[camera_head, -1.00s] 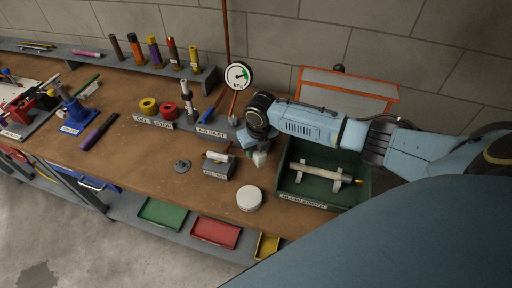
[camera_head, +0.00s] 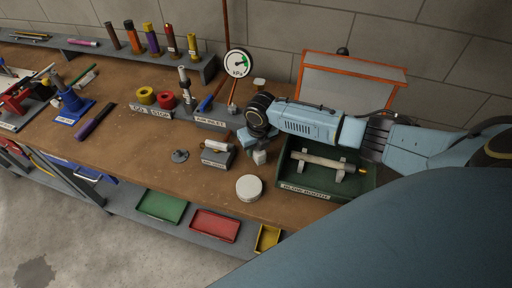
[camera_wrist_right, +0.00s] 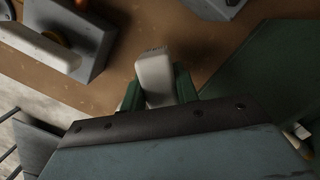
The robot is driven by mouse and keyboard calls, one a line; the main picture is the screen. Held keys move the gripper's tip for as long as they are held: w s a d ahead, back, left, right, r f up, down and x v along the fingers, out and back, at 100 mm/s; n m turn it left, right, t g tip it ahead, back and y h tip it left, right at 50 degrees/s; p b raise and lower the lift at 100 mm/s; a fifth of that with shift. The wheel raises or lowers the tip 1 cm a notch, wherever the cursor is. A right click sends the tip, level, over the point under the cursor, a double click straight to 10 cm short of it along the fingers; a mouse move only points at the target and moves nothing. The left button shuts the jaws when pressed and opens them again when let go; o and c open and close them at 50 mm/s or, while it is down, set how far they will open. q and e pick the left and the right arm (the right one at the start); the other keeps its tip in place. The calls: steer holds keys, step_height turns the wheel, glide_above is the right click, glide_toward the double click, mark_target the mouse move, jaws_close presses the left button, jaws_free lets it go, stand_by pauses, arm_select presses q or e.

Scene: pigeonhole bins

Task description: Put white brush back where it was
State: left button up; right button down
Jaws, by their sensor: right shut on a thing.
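My right gripper (camera_head: 256,144) is over the bench, left of the green tray and close to its edge. It is shut on a pale white piece, the white brush (camera_wrist_right: 155,75), which sticks out between the green fingers in the right wrist view (camera_wrist_right: 158,88). Its far end shows a thin dark fringe. In the head view the brush (camera_head: 260,157) is a small white block below the gripper. I cannot tell whether it touches the bench. My left gripper is not in view.
The green BLOW BOOTH tray (camera_head: 318,190) holds a pale rod (camera_head: 325,161) on supports. A labelled grey block (camera_head: 216,158), a white disc (camera_head: 249,188) and the AIR INLET block (camera_head: 209,123) are close by. A small cream piece (camera_head: 260,84) stands behind.

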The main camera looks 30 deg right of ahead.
steer(key=shift+f+b, duration=1.15)
steer(key=shift+f, duration=0.5)
stand_by(0.5)
steer(key=c, duration=1.4)
jaws_free()
steer(key=shift+o, duration=0.2)
steer(key=o, duration=0.5)
steer(key=shift+o, duration=0.2)
steer(key=r+p, duration=0.5)
steer(key=s+r+p, duration=0.1)
steer(key=r+p, duration=0.2)
steer(key=shift+s, duration=0.1)
